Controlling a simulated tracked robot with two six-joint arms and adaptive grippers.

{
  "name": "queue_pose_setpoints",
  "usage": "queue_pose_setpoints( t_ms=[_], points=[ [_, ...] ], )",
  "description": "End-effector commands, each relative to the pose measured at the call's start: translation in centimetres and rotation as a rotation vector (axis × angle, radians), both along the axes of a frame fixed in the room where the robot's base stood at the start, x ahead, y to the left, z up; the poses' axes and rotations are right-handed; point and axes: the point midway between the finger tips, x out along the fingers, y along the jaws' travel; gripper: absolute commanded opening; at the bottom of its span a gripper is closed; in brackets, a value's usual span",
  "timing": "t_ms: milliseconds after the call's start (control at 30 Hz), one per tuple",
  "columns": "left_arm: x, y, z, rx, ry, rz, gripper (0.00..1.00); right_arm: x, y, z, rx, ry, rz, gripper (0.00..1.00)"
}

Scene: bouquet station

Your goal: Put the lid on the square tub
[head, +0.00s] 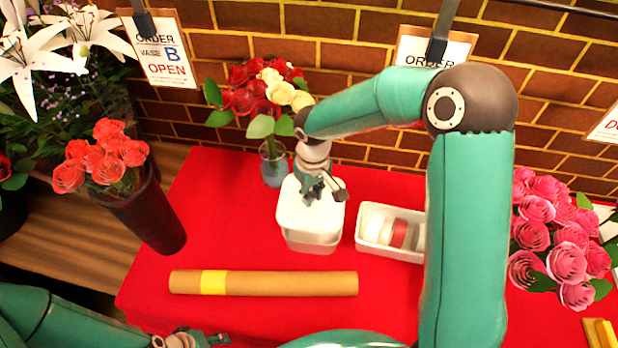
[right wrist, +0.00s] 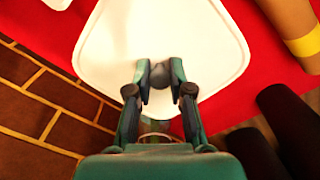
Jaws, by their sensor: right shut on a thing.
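The white square lid (head: 331,218) is right over the square tub (head: 310,245), a pale tub standing on the red table. It hides the tub's opening, and I cannot tell whether its rim is seated or slightly above. My right gripper (head: 314,190) points down at the lid's middle. In the right wrist view the gripper (right wrist: 159,72) is shut on the small grey knob of the white lid (right wrist: 160,30). My left gripper (head: 212,340) is low at the bottom edge, away from the tub; its fingers are too small and cut off to read.
A glass vase (head: 273,165) of red and cream roses stands close behind the tub. A white tray (head: 375,222) with tape rolls sits at its right. A cardboard tube (head: 290,283) lies in front. Dark bucket (head: 150,215) and pink roses (head: 560,245) flank the table.

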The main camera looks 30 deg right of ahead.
Motion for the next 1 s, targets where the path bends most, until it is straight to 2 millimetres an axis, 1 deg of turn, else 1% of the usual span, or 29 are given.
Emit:
queue_pose_setpoints(
  t_ms=[267,567,600,700,833,1000],
  points=[
    [0.0,0.0,-1.1,0.000,0.001,0.000,0.40,-0.3,-0.6,-1.6,0.000,0.002,-0.017,0.00],
    [0.0,0.0,-2.7,0.000,0.000,0.000,0.40,-0.4,-0.7,-4.5,0.000,0.003,-0.018,0.00],
    [0.0,0.0,-3.3,0.000,0.000,0.000,0.40,-0.4,-0.7,-5.0,0.000,0.002,-0.018,0.00],
    [0.0,0.0,-4.0,0.000,0.000,0.000,0.40,-0.4,-0.8,-5.7,0.000,0.001,-0.018,0.00],
    [0.0,0.0,-4.5,0.000,0.000,0.000,0.40,-0.4,-0.8,-6.3,0.000,0.001,-0.019,0.00],
    [0.0,0.0,-4.7,0.000,0.000,0.000,0.40,-0.4,-0.8,-6.4,0.000,0.001,-0.019,0.00]
  ],
)
